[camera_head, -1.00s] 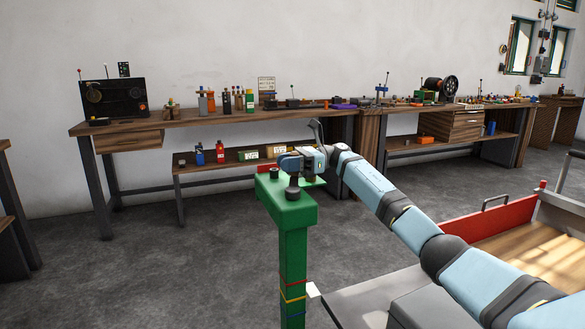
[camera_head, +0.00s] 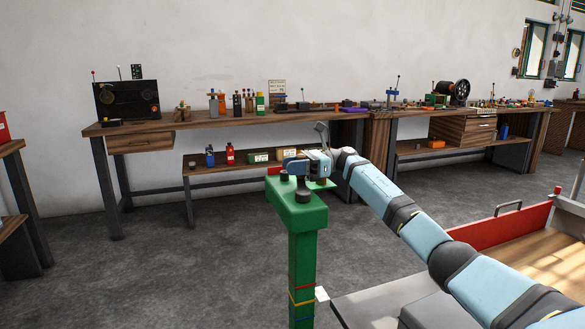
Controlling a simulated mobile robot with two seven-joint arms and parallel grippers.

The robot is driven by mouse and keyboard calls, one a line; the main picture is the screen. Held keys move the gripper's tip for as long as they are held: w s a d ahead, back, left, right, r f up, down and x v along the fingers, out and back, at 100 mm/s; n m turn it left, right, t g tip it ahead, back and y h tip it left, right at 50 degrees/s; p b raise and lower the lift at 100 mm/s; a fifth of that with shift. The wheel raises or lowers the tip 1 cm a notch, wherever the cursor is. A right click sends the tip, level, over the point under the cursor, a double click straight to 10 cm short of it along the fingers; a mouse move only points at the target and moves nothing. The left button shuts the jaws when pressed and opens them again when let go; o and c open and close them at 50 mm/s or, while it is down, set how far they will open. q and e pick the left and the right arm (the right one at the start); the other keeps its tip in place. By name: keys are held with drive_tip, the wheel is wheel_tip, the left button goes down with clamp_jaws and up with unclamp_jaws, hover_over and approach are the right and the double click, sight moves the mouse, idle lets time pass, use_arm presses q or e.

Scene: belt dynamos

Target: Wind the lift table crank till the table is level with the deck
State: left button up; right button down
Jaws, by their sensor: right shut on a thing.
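A green post (camera_head: 302,255) with a broad green head stands in the middle, and a dark round knob (camera_head: 303,195) sits on the head. My right gripper (camera_head: 297,166) is over the far side of the head, shut on what seems to be the crank handle, which its fingers mostly hide. Red, yellow and blue bands ring the lower post. My left gripper is out of view.
A wooden-floored bed with a red side wall (camera_head: 490,227) and a handle is at the right. Long workbenches (camera_head: 200,122) with bottles and tools line the back wall. The grey floor (camera_head: 160,270) left of the post is clear.

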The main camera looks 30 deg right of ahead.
drive_tip(key=shift+s+a+f, duration=0.15)
drive_tip(key=shift+a+f, duration=0.3)
drive_tip(key=shift+f, duration=0.05)
drive_tip(key=c, duration=1.1)
unclamp_jaws()
drive_tip(key=shift+o, duration=1)
drive_tip(key=shift+s+r, duration=0.25)
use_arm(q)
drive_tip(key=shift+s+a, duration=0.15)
use_arm(e)
drive_tip(key=shift+r, duration=0.15)
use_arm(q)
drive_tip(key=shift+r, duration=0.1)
use_arm(e)
drive_tip(key=shift+d+r, duration=0.1)
drive_tip(key=shift+d, duration=0.05)
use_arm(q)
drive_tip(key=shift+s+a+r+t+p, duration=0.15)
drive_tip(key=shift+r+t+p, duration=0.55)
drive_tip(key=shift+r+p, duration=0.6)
use_arm(e)
drive_tip(key=v, duration=1.3)
drive_tip(key=shift+d, duration=0.35)
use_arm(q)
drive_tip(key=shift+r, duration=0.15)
use_arm(e)
drive_tip(key=shift+w, duration=0.1)
drive_tip(key=shift+c, duration=0.2)
